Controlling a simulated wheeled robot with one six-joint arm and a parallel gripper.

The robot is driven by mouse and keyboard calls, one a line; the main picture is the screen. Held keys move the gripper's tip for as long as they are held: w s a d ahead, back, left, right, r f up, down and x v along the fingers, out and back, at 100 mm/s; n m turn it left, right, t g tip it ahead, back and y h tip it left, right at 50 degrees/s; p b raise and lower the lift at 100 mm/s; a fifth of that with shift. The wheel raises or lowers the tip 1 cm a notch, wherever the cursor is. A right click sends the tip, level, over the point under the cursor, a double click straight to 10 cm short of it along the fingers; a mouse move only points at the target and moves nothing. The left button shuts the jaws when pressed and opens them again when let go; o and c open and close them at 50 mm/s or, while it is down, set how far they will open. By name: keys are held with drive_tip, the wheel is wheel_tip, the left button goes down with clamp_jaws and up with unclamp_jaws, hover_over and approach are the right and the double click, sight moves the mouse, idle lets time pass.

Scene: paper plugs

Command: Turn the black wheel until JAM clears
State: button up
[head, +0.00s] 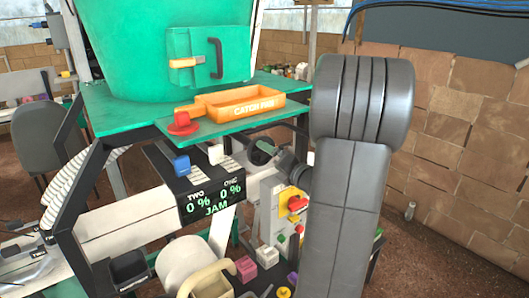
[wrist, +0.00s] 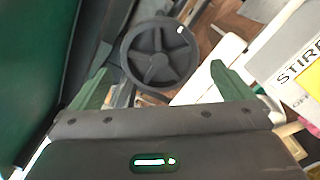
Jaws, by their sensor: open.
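The black wheel (wrist: 158,56), a round rim with several spokes, lies ahead of my gripper (wrist: 158,70) in the wrist view. The two green fingers are wide apart, one to each side of the wheel's lower part, with nothing held. I cannot tell how far the wheel is beyond the fingertips. In the head view a dark round rim (head: 254,157) shows under the green shelf, partly hidden by the end of my arm. The black display (head: 212,197) reads TWO 0 %, ONE 0 % and JAM in green.
An orange tray marked CATCH PAN (head: 243,113) and a red knob (head: 182,124) sit on the green shelf above. A control box with a red button (head: 297,203) stands close to my arm. Small coloured blocks lie below. A brick wall is at the right.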

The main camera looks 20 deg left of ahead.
sight(264, 152)
drive_tip(key=shift+m, duration=0.5)
drive_tip(key=shift+w, duration=0.1)
drive_tip(key=shift+x, duration=1.95)
drive_tip(key=c, duration=0.8)
